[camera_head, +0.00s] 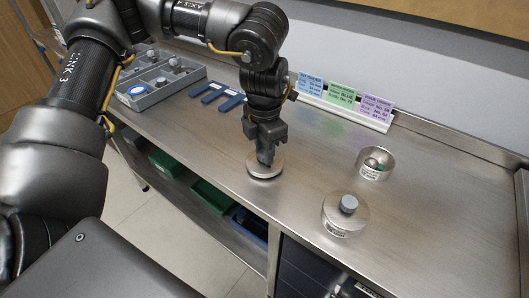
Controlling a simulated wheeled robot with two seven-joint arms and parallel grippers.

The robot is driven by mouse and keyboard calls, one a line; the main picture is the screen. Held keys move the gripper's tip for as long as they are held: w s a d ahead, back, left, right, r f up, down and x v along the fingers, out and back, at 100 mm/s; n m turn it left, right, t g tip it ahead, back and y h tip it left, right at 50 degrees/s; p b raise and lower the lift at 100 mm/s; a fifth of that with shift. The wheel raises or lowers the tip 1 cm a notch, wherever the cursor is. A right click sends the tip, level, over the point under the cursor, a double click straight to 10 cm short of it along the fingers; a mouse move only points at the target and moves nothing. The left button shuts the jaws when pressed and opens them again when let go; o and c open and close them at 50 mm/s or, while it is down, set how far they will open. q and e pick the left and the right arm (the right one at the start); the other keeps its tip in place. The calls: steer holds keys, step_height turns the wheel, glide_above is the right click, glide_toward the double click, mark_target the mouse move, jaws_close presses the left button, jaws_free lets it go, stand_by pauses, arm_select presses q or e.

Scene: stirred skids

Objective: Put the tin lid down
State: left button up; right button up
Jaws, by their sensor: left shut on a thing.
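The tin lid (264,170) is a round metal disc at the middle of the steel bench, below my left gripper. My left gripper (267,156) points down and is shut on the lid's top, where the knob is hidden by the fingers. The lid looks on or just above the bench; I cannot tell which. An open metal tin (374,168) with small grey and green pieces inside stands to the right. A second tin (344,214) with a grey knob on its closed top stands nearer the front. My right gripper is out of view.
A grey compartment tray (150,97) with parts stands at the back left, beside several blue flat pieces (231,102). Coloured cards (343,97) stand in a rack at the back. Green bins (168,165) sit below the bench's front edge.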

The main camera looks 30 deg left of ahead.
arm_select(q)
steer(key=shift+f, duration=0.65)
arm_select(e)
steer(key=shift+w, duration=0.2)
arm_select(q)
steer(key=shift+f, duration=0.15)
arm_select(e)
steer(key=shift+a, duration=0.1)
arm_select(q)
steer(key=o, duration=1)
steer(key=shift+c, duration=0.2)
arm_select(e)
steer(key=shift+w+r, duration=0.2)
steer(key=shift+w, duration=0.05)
arm_select(q)
steer(key=shift+r, duration=0.25)
step_height(320, 180, up, 12)
steer(key=shift+p, duration=0.4)
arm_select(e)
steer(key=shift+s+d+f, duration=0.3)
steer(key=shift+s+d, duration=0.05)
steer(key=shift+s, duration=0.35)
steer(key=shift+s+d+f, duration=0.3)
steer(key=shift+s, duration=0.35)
